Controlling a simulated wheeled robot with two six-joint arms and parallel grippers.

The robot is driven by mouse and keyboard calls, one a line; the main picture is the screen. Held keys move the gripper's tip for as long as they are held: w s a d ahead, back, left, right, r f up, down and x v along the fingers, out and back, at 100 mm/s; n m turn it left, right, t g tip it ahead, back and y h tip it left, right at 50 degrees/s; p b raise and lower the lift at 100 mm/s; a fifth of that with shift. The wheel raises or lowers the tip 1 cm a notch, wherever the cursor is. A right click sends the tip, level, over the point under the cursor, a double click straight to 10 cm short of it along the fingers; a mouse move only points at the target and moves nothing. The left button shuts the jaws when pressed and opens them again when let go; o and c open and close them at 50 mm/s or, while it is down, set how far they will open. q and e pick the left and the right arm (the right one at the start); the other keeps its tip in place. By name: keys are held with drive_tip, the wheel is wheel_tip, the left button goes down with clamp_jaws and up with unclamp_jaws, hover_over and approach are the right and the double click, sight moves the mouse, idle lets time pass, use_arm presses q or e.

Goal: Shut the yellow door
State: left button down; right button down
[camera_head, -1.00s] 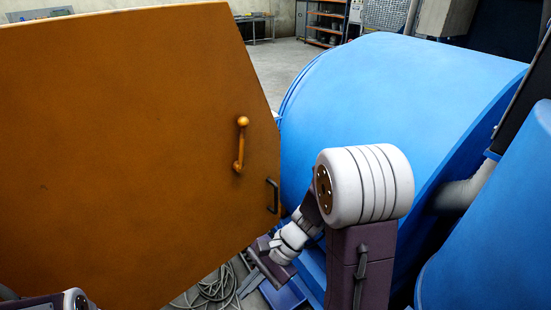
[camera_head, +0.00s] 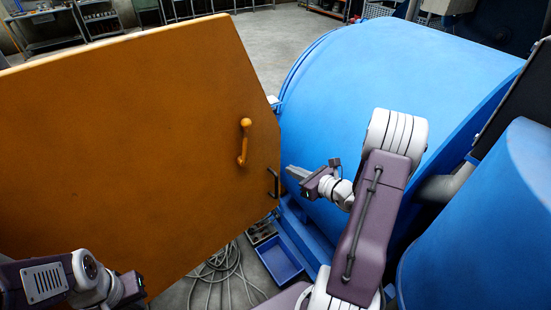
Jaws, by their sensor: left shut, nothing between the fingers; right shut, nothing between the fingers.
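The yellow door (camera_head: 120,150) is a large orange-yellow panel that fills the left of the head view and stands open. It carries a knobbed orange handle (camera_head: 243,142) and a small dark handle (camera_head: 273,183) near its right edge. My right gripper (camera_head: 294,171) is shut and empty, just right of the dark handle in the picture, in front of the blue drum (camera_head: 400,75). Whether it touches the door cannot be told. My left gripper (camera_head: 132,289) is shut and empty at the lower left, in front of the door's lower part.
A second blue rounded body (camera_head: 490,230) stands at the right. A blue tray (camera_head: 279,259) and loose grey cables (camera_head: 222,268) lie on the floor below the door's edge. Shelving and benches stand at the back, with open floor (camera_head: 275,40) before them.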

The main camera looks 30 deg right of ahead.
sight(269, 157)
drive_tip(key=p+x, duration=0.1)
drive_tip(key=x, duration=0.4)
drive_tip(key=r+p+x, duration=0.1)
drive_tip(key=x, duration=0.2)
drive_tip(key=shift+w+a+p, duration=0.15)
drive_tip(key=shift+w+p, duration=0.2)
drive_tip(key=shift+w, duration=0.15)
drive_tip(key=shift+f, duration=0.1)
